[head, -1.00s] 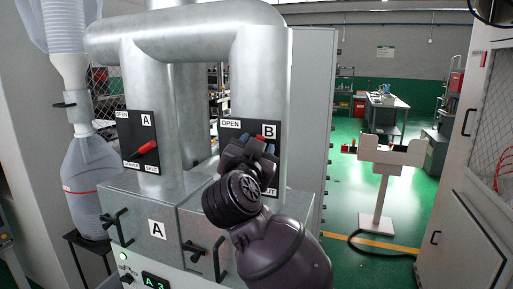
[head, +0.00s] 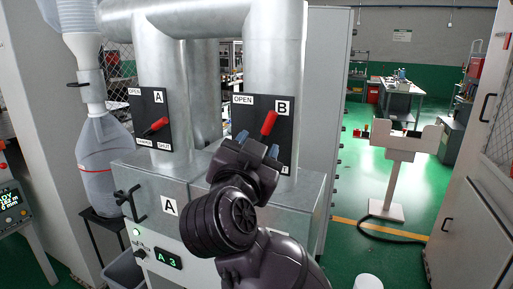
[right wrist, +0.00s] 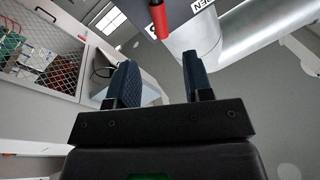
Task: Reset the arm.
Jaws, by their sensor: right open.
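My right gripper (head: 257,145) is open and empty in front of the B panel (head: 284,128) in the head view. The panel's red lever handle (head: 269,123) stands tilted up just above and beyond the fingertips. In the right wrist view the same red handle (right wrist: 160,18) shows at the top, apart from both fingers of the gripper (right wrist: 159,70). The lower part of the B panel is hidden behind my right gripper. My left gripper is not in view.
The A panel (head: 153,119) with its own red handle (head: 157,125) is at left. A beige stand (head: 388,175) and a cabinet (head: 475,200) are at right, with green floor between.

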